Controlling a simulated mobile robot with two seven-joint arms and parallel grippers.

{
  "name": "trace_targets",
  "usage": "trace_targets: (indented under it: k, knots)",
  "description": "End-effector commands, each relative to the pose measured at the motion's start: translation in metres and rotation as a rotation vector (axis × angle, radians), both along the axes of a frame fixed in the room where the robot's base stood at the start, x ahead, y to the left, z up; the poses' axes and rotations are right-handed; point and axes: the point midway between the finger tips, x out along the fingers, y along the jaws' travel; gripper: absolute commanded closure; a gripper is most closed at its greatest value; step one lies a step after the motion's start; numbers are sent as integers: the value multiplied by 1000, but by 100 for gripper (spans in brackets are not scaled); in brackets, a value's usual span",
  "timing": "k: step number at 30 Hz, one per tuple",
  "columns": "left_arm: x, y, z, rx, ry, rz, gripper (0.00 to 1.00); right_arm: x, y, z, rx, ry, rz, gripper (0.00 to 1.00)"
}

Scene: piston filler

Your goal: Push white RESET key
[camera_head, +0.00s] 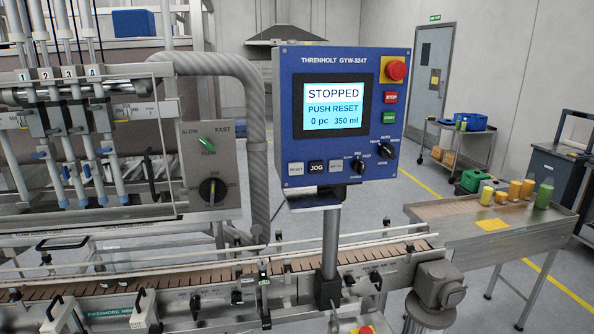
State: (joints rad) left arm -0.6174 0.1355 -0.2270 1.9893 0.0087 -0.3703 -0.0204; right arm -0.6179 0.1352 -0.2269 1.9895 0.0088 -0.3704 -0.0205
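The white RESET key (296,169) is at the lower left of the blue control panel (290,110), left of the black JOG key (317,167). Its face is unobstructed, with nothing touching it. The panel's screen (333,106) reads STOPPED, PUSH RESET, 0 pc, 350 ml. Neither of my grippers can be made out in the head view.
A grey key (336,166), two selector knobs (386,151), red and green buttons (389,117) and a red mushroom button (396,70) share the panel. The panel stands on a post (330,240) beside the conveyor (210,275). A grey dial box (210,165) is at left.

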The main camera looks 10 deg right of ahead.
Motion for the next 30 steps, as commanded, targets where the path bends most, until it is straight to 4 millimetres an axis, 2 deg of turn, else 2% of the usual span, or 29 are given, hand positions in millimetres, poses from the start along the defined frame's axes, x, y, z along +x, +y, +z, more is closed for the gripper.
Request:
trace_targets:
  k: [1, 6, 30]
  knots:
    - [0, 0, 0, 0, 0, 0, 100, 0, 0, 0, 0, 0, 0, 62]
    - [0, 0, 0, 0, 0, 0, 100, 0, 0, 0, 0, 0, 0, 100]
    - [0, 0, 0, 0, 0, 0, 100, 0, 0, 0, 0, -1, 0, 100]
